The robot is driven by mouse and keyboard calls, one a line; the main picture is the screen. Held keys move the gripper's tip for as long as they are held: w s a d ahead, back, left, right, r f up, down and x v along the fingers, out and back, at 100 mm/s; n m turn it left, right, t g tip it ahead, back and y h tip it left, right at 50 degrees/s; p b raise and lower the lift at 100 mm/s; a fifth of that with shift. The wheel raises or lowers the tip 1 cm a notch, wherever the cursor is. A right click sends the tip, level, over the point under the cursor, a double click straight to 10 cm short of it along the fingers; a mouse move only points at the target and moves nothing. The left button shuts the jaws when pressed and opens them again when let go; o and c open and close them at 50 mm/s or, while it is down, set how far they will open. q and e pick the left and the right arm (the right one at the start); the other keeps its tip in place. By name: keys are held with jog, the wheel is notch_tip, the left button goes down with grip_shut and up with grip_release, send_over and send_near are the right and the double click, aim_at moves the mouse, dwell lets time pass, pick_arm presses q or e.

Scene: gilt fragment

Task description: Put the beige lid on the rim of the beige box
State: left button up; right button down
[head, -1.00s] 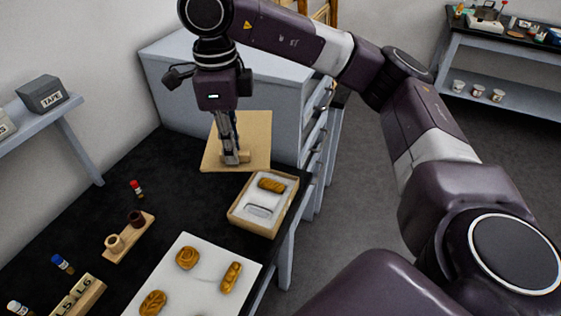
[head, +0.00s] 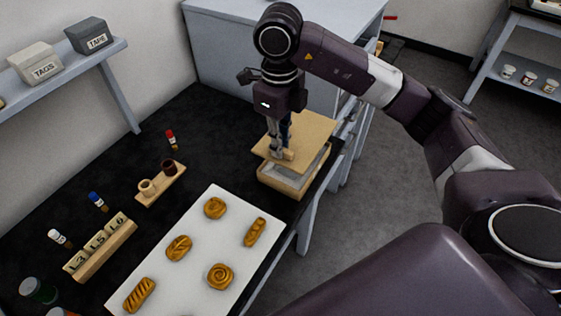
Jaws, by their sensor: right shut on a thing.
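The beige lid (head: 311,131) is a flat square board with a small block handle. My right gripper (head: 281,151) points down and is shut on that handle. The lid is over the beige box (head: 281,186), set toward its far side, and a strip of the box's pale inside shows below the lid's near edge. The rest of the box's inside is hidden by the lid. I cannot tell whether the lid touches the rim. My left gripper is not in view.
A white board (head: 190,286) with several gilt fragments lies near the box on the black table. A wooden holder (head: 160,186) with two small cups, a label block (head: 101,247) and small vials stand to the left. A grey cabinet (head: 225,50) stands behind.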

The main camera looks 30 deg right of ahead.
notch_tip(320, 180, down, 2)
jog(key=shift+f, duration=0.25)
notch_tip(320, 180, down, 3)
jog(key=shift+f+p, duration=0.1)
jog(key=shift+p, duration=0.45)
jog(key=shift+f, duration=0.45)
jog(key=c, duration=2)
grip_release()
